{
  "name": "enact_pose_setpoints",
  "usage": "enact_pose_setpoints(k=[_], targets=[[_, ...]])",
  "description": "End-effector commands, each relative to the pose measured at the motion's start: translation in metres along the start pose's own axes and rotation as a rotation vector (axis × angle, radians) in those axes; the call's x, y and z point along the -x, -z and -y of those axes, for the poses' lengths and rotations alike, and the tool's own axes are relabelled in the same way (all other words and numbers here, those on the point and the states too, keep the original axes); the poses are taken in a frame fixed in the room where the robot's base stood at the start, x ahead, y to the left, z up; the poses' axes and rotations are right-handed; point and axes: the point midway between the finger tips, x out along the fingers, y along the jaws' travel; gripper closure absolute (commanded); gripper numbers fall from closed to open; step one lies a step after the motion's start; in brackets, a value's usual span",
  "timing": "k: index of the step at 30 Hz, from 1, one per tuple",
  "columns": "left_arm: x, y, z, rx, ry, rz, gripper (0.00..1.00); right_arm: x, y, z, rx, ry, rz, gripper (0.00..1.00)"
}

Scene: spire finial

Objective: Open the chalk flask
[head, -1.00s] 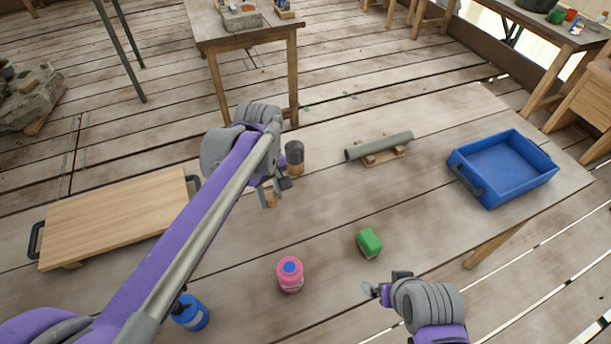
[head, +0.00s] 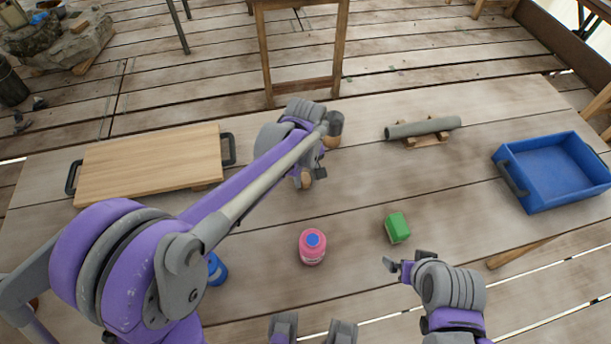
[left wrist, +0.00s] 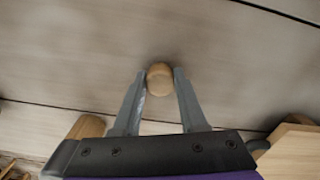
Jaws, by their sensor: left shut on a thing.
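My left gripper (head: 306,181) is shut on a small tan, round-ended piece, which shows between the fingertips in the left wrist view (left wrist: 160,79). How far it is above the table is unclear. A pink bottle with a blue cap (head: 312,247) stands upright in front of the left gripper in the head view. A blue bottle (head: 217,269) is partly hidden behind my left arm. I cannot tell which vessel is the chalk flask. My right gripper (head: 394,266) is near the table's front edge, apart from everything; its jaw opening is unclear.
A dark grey cylinder (head: 336,122) with a brown part stands just beyond the left gripper. A green block (head: 397,228), a grey tube (head: 424,127) on a wooden cradle and a blue tray (head: 511,182) lie to the right. A wooden board (head: 150,165) lies left.

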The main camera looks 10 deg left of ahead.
Motion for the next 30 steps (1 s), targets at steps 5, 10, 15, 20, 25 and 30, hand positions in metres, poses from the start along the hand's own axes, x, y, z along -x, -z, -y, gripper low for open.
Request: enact_pose_setpoints(k=[5, 10, 15, 20, 25, 30], targets=[[0.000, 0.000, 0.000, 0.000, 0.000, 0.000, 1.00, 0.000, 0.000, 0.000, 0.000, 0.000, 0.000, 0.00], [-0.004, 0.000, 0.000, 0.000, 0.000, 0.000, 0.57, -0.002, -0.002, 0.000, 0.000, 0.000, 0.001, 0.00], [-0.003, 0.000, 0.000, 0.000, 0.000, 0.000, 0.29, -0.002, -0.001, 0.000, 0.000, 0.000, 0.001, 0.00], [-0.002, 0.000, 0.000, 0.000, 0.000, 0.000, 0.29, -0.002, -0.001, 0.000, 0.000, 0.000, 0.001, 0.00], [0.001, 0.000, 0.000, 0.000, 0.000, 0.000, 0.29, 0.001, 0.000, 0.000, 0.000, 0.000, 0.000, 0.00], [0.023, 0.000, 0.000, 0.000, 0.000, 0.000, 0.29, 0.003, 0.002, 0.000, 0.000, 0.000, -0.001, 0.00]])
